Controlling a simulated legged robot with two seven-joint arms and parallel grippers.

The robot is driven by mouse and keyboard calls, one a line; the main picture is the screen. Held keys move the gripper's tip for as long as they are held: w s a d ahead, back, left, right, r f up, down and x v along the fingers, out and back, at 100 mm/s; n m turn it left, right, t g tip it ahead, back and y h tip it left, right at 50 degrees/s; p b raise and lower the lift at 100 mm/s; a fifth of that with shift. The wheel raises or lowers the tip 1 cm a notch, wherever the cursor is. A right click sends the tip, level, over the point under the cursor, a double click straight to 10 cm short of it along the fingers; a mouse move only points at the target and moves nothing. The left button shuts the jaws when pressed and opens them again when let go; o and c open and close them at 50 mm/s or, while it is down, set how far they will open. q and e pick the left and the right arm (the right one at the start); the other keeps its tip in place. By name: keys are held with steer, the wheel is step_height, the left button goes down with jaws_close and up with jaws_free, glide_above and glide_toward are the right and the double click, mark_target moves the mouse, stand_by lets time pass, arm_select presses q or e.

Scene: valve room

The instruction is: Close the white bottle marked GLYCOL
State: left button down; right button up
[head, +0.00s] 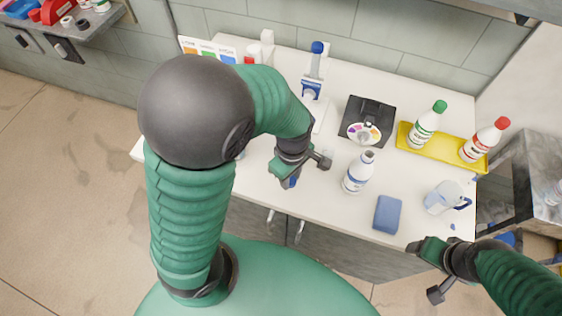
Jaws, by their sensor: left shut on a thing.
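A white bottle with a blue label (357,174) stands upright on the white counter. Its narrow top looks grey, with no coloured cap visible on it; the label is too small to read. My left gripper (301,170) is to the left of this bottle, above the counter and apart from it. It is shut on a small blue thing (291,183), perhaps a cap, mostly hidden by the fingers. My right gripper (431,270) is at the lower right, off the counter's front edge, with its fingers spread and empty.
A yellow tray (416,146) holds a green-capped bottle (425,125) and a red-capped bottle (483,141). A blue sponge-like block (388,214) and a clear jug (443,197) are at the front right. A black stand with a colour disc (364,131) and a blue-topped item (314,70) are behind.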

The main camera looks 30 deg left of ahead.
arm_select(q)
steer(key=s+d, duration=0.1)
steer(key=d, duration=0.1)
steer(key=s+d, duration=0.2)
steer(key=d, duration=0.1)
steer(key=s+d+r, duration=0.1)
steer(key=d, duration=0.2)
steer(key=shift+s+d, duration=0.2)
steer(key=shift+s, duration=0.1)
arm_select(e)
steer(key=shift+d+r, duration=0.1)
steer(key=shift+r, duration=0.2)
arm_select(q)
steer(key=shift+f, duration=0.1)
arm_select(e)
steer(key=shift+o, duration=0.7)
